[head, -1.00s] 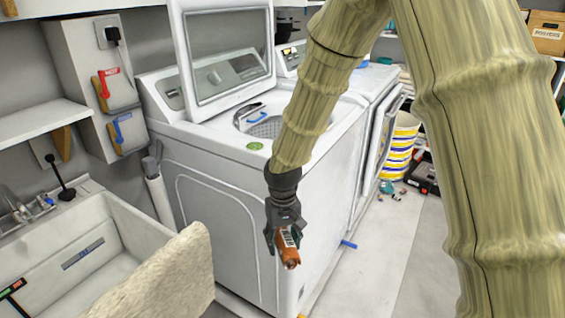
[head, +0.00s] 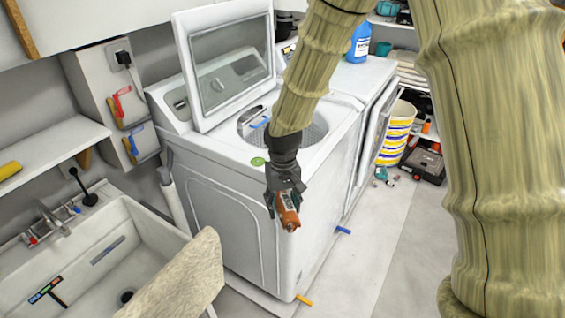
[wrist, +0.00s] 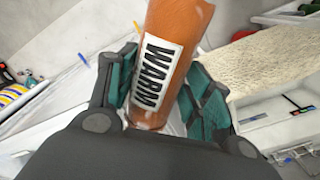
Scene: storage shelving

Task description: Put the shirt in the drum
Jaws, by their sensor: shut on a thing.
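An orange cylindrical item (head: 288,213) with a white label is in my gripper (head: 284,198). The wrist view shows this item (wrist: 178,45) upright between the teal finger pads, its label reading WARM. I cannot tell whether it is the rolled shirt; no other shirt shows. My gripper is shut on it, in front of the white top-loading washer (head: 215,215). The washer's lid (head: 228,75) is up. The perforated drum (head: 312,135) shows through the top opening, partly hidden behind my arm. The item is outside the drum, lower in the picture than the washer's top.
A utility sink (head: 95,245) stands at the left, with a beige textured panel or cloth (head: 185,280) in front. A second machine (head: 365,80) with an open door stands beyond the washer. A striped bucket (head: 398,130) and toolbox (head: 425,165) lie further back. The right floor is mostly clear.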

